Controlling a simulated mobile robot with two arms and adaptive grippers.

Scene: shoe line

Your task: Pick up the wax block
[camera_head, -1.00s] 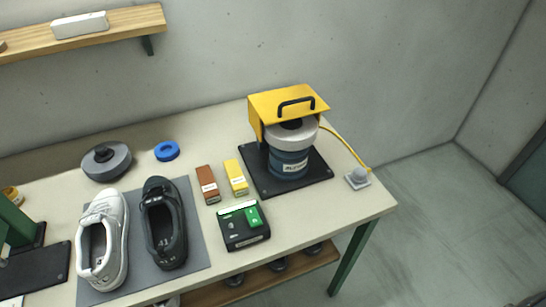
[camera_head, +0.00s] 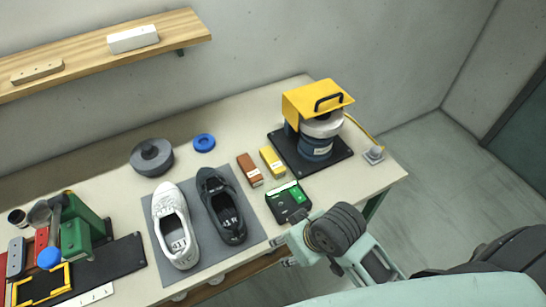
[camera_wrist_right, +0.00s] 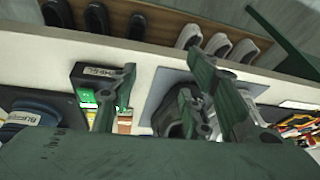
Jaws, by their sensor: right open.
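Two small labelled blocks lie side by side on the bench, a brown one (camera_head: 249,169) and a yellow one (camera_head: 272,162). I cannot read which is the wax block. In the right wrist view parts of the yellow block (camera_wrist_right: 90,117) and the brown block (camera_wrist_right: 124,127) show behind and beside a finger. My right gripper (camera_head: 282,252) is open and empty at the bench's front edge, nearer me than the blocks and apart from them. Its spread fingers (camera_wrist_right: 165,95) show in the wrist view. My left gripper is not in view.
A black box with a green panel (camera_head: 289,205) lies between gripper and blocks. White (camera_head: 176,232) and black (camera_head: 222,212) shoes stand on a grey mat (camera_head: 152,227). A yellow-hooded machine (camera_head: 318,98) stands behind right.

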